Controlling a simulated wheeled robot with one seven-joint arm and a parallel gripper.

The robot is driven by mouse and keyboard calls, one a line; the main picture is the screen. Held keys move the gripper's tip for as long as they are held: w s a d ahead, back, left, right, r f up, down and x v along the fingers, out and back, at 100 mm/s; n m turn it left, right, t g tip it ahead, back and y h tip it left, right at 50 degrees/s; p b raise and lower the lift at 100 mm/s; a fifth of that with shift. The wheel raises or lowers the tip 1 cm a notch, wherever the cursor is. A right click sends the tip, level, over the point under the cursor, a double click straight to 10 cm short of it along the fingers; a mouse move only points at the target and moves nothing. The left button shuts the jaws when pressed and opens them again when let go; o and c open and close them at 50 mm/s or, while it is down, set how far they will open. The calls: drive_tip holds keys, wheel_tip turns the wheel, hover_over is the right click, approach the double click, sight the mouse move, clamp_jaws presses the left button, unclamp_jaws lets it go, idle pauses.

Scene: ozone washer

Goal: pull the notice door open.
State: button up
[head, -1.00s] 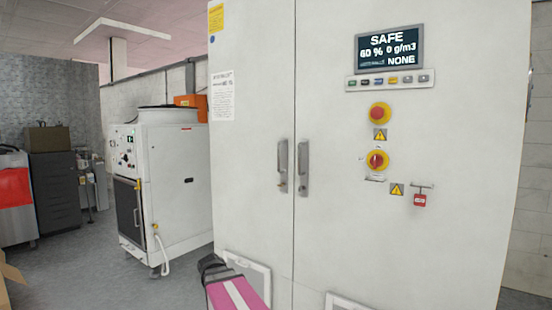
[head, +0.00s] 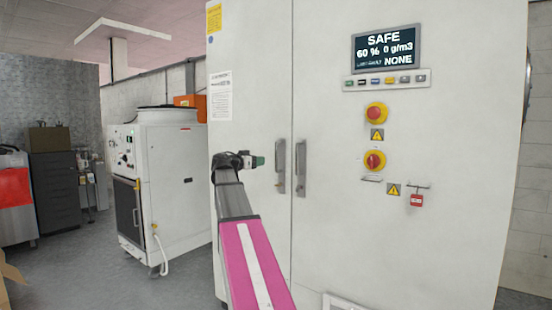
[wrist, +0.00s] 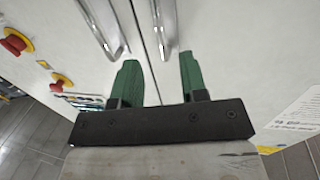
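The notice door (head: 250,60) is the left door of a tall white cabinet, with paper notices on it. It is shut against the right door. Its upright grey handle (head: 281,168) is by the seam and also shows in the wrist view (wrist: 166,22). My gripper (head: 260,161) is just left of this handle in the head view, at about its mid height. In the wrist view its green fingers (wrist: 157,62) are spread, and the handle's near end appears between their tips. Contact cannot be told; nothing is gripped.
The right door's handle (head: 300,168) stands close beside, across the seam. The right door carries a display (head: 386,48), red-yellow knobs (head: 375,160) and a red tag (head: 416,200). A white machine (head: 175,185) stands to the left. Grey floor (head: 100,265) is open at lower left.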

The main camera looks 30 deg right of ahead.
sight(276, 156)
drive_tip(key=x, duration=0.7)
drive_tip(key=r+x, duration=0.1)
drive_tip(key=x, duration=0.3)
drive_tip(key=shift+s+d, duration=0.1)
drive_tip(key=shift+s, duration=0.05)
clamp_jaws()
